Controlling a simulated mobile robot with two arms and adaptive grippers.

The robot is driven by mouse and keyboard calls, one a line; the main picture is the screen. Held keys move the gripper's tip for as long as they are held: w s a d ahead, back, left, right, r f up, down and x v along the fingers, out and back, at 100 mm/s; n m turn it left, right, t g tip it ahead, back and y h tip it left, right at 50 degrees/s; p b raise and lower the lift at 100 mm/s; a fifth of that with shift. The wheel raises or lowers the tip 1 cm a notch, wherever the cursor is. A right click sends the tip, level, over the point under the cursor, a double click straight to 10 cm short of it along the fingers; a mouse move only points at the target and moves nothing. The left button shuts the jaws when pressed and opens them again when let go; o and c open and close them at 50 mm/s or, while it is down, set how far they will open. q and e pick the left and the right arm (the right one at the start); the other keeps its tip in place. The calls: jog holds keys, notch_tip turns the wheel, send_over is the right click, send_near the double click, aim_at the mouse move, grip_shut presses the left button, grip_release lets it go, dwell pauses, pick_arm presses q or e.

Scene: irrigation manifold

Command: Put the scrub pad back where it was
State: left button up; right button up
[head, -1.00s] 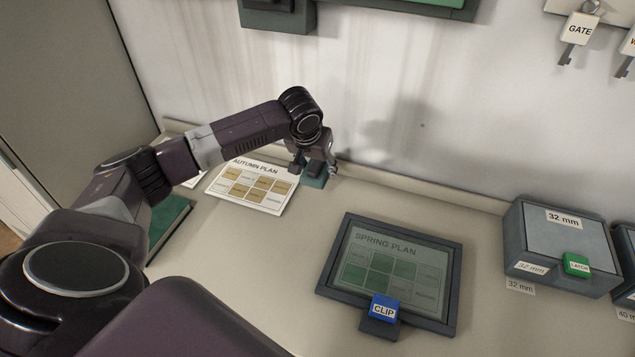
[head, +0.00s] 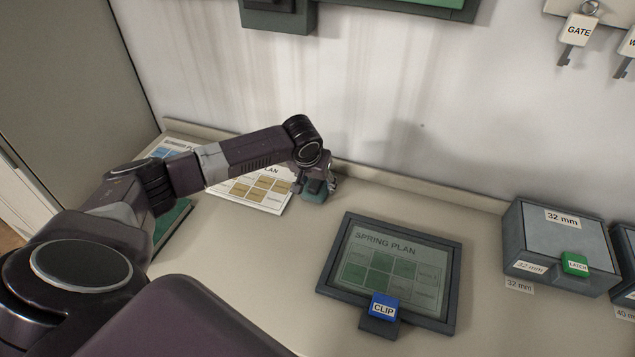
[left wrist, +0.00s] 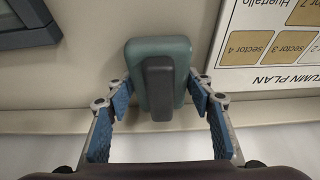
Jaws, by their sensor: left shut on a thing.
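The scrub pad (left wrist: 180,50) is a teal-green block with a dark grip on top. In the head view the scrub pad (head: 313,193) is at the back of the counter, just right of the autumn plan sheet. My left gripper (head: 314,180) is above it with fingers pointing down. In the left wrist view the fingers of my left gripper (left wrist: 162,95) are on both sides of the pad, shut on it. The pad is at or very near the counter surface; contact underneath is hidden. My right gripper is not in view.
The autumn plan sheet (head: 262,192) lies left of the pad, partly behind my arm. A framed spring plan (head: 390,270) with a blue clip (head: 383,308) lies to the right. A 32 mm box (head: 560,245) stands further right. The counter between is clear.

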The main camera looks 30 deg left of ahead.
pick_arm(q)
jog(key=o, duration=0.8)
jog(key=shift+s+f, duration=0.1)
jog(key=shift+f, duration=0.05)
jog(key=o, duration=0.3)
jog(key=shift+f, duration=0.15)
jog(key=v, duration=1.2)
jog(key=shift+r, duration=0.45)
